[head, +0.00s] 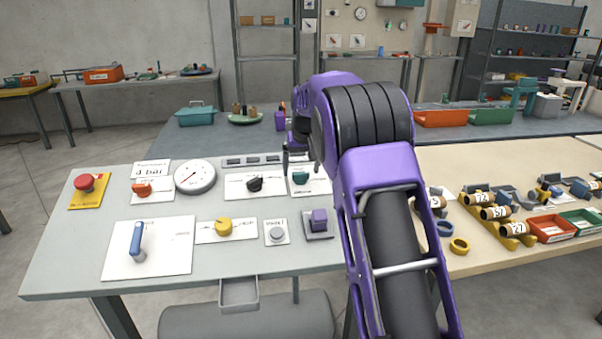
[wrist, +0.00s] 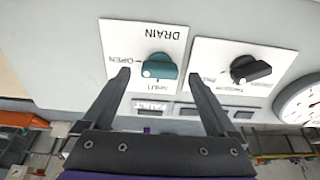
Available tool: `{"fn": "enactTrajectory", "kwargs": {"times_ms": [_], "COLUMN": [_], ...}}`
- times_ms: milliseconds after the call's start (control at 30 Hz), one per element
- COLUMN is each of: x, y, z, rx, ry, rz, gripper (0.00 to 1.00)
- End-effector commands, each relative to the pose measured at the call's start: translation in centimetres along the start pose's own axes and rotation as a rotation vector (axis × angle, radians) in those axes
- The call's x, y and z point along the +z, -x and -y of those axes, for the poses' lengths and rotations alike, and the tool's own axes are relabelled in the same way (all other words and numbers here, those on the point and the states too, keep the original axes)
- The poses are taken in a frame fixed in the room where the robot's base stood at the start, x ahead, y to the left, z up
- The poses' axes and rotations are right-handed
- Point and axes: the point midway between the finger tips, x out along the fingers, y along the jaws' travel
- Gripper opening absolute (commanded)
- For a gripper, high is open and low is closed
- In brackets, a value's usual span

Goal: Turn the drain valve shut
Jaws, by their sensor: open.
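The drain valve is a teal knob (wrist: 158,72) on a white plate (wrist: 130,34) marked DRAIN, with OPEN and SHUT labels, upside down in the wrist view. A pale mark on the knob sits at its lower left in that view, between the two labels. In the head view the teal knob (head: 300,178) stands at the panel's back right, beside my arm. My gripper (wrist: 160,75) is open and empty, its fingertips appearing either side of the knob. I cannot tell whether they touch it. In the head view my gripper (head: 291,160) is mostly hidden by my arm.
A black knob (wrist: 250,69) on its own plate is close beside the drain valve, with a round gauge (wrist: 300,98) beyond. The panel also holds a red button (head: 85,182), a blue lever (head: 137,240) and a yellow knob (head: 223,226). Low dark displays (head: 252,160) line the back edge.

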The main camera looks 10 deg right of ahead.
Motion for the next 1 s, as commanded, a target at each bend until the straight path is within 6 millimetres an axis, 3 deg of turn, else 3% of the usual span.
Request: {"fn": "enactTrajectory", "kwargs": {"times_ms": [200,500,900,1000], "x": [0.0,-0.1,-0.1,-0.1], "y": [-1.9,-2.0,-2.0,-2.0], "z": [0.0,0.0,0.0,0.0], "rx": [0.000,0.001,0.001,0.001], "ry": [0.000,0.000,0.000,0.000], "rz": [-0.001,-0.002,-0.001,-0.001], "gripper": [0.93,0.93,0.20,0.07]}}
